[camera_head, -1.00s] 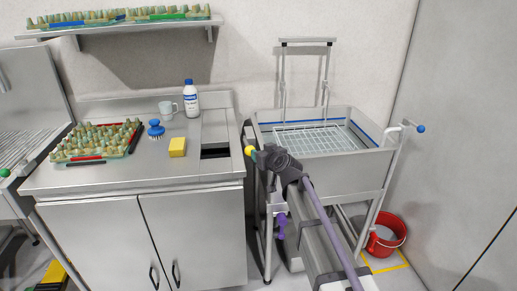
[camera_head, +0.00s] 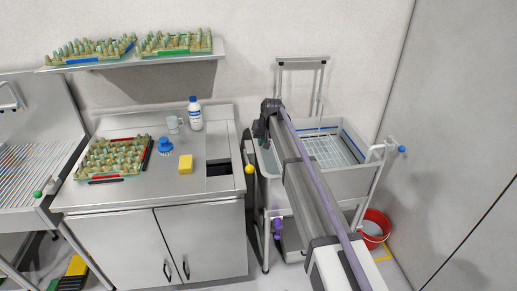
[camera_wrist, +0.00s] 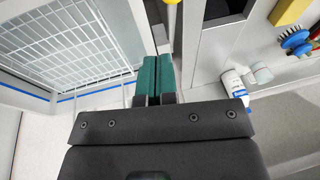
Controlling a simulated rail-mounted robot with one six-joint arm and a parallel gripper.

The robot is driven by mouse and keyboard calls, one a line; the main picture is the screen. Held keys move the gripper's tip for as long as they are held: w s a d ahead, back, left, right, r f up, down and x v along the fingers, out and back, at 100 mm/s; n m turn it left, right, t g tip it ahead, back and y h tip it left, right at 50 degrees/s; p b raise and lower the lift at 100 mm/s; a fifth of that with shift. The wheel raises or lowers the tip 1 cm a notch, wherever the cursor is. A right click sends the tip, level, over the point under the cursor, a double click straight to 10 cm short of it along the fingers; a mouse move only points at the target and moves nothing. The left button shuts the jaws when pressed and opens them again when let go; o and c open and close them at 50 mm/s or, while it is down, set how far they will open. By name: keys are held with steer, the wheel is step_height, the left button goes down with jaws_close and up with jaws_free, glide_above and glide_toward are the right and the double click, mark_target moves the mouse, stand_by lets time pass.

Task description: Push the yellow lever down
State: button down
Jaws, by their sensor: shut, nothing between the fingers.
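The yellow lever's round knob (camera_head: 249,169) shows at the right end of the counter, in the gap between the counter and the metal sink cart. In the wrist view part of the yellow lever (camera_wrist: 172,14) shows at the top edge, just beyond the fingertips; the rest is cut off. My gripper (camera_head: 266,142) is over the cart's left edge, above and a little right of the knob in the head view. In the wrist view its green fingers (camera_wrist: 155,60) are closed together, empty, and appear apart from the lever.
The sink cart (camera_head: 330,182) with a wire rack stands right of the counter (camera_head: 130,195). A red bucket (camera_head: 375,227) stands on the floor.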

steer(key=b+x, duration=0.3)
steer(key=x, duration=0.1)
steer(key=s+b+x, duration=0.1)
steer(key=b+x, duration=0.3)
steer(key=a+b+x, duration=0.1)
steer(key=b+x, duration=0.2)
steer(key=x, duration=0.1)
steer(key=shift+s+f+b, duration=0.1)
steer(key=shift+s+b, duration=0.2)
steer(key=shift+s, duration=0.1)
